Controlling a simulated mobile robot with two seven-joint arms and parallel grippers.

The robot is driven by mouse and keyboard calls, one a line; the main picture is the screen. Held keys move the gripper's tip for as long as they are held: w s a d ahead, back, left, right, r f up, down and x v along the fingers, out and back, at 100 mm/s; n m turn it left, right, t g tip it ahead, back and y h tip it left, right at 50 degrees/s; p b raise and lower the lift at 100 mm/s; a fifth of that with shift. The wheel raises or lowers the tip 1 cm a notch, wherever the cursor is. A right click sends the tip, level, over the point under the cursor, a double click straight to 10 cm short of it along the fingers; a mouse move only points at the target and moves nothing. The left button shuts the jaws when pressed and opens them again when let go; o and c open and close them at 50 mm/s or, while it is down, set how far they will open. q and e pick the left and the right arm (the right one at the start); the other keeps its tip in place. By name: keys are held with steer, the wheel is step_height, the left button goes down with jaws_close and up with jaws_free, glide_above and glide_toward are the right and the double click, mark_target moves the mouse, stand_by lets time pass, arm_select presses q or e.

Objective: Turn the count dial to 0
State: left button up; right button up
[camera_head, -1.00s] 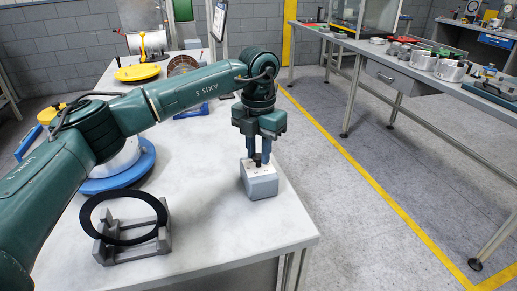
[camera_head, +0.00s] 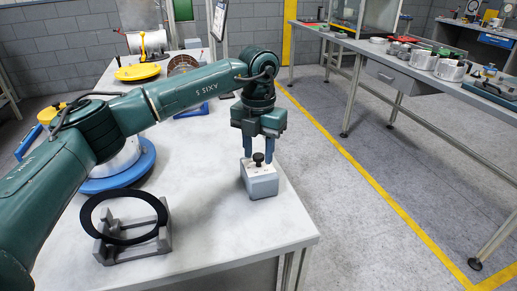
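The count dial is a small black knob (camera_head: 258,159) on top of a grey box (camera_head: 262,188) with a pale top face. The box stands near the right edge of the white table. My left gripper (camera_head: 258,147) points down just above the knob. The dial's markings are too small to read. My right gripper is not in view.
A black ring (camera_head: 126,240) stands in a grey cradle (camera_head: 140,252) at the table's front. A blue round base (camera_head: 142,170) and a yellow dish (camera_head: 138,72) lie farther back. White tabletop (camera_head: 205,215) is clear left of the box. A second bench (camera_head: 400,75) stands across the aisle.

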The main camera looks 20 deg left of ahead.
mark_target(258, 155)
arm_select(q)
steer(key=shift+o, duration=0.9)
step_height(258, 155, up, 13)
